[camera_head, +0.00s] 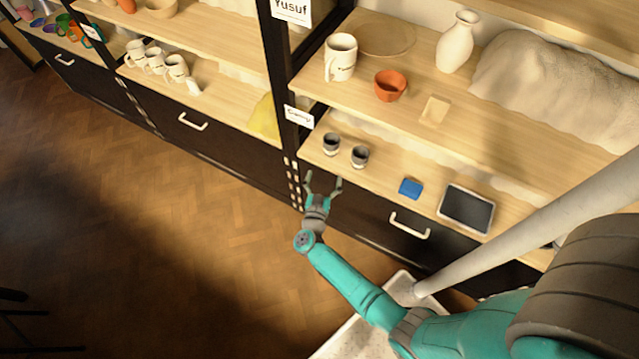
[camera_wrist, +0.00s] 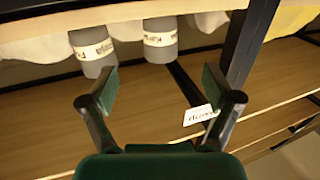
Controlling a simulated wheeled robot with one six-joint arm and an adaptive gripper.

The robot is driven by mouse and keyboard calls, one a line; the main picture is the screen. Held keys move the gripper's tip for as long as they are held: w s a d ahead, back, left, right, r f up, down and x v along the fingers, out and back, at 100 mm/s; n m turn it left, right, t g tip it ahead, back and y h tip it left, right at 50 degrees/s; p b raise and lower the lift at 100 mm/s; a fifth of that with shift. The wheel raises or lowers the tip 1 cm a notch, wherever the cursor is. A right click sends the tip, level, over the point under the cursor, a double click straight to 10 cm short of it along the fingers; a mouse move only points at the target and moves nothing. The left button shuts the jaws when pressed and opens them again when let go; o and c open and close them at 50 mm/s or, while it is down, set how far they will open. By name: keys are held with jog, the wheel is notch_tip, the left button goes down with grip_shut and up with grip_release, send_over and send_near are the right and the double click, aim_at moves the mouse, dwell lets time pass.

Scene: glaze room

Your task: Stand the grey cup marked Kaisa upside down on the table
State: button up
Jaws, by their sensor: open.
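Two small grey cups with pale name bands stand on the lower shelf board, dark openings up: a left cup (camera_head: 331,143) and a right cup (camera_head: 360,156). In the wrist view the picture is turned over, with the left cup (camera_wrist: 160,40) nearer the post and the right cup (camera_wrist: 92,52) farther from it. The band lettering is too small to tell which reads Kaisa. My gripper (camera_head: 323,182) is open and empty, in front of the shelf edge just short of the cups; its fingers also show in the wrist view (camera_wrist: 160,92). I cannot make out a table.
A blue block (camera_head: 411,188) and a dark tablet (camera_head: 466,209) lie right of the cups. A black post (camera_head: 290,130) with a name card (camera_head: 299,115) stands at left. Above, the upper board holds a mug (camera_head: 341,57) and terracotta bowl (camera_head: 390,86). The floor (camera_head: 170,230) at left is clear.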

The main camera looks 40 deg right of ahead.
aim_at(330, 149)
jog(key=shift+x, duration=6.2)
jog(key=c, duration=1.2)
jog(key=shift+r, duration=1.25)
jog(key=v, duration=1.4)
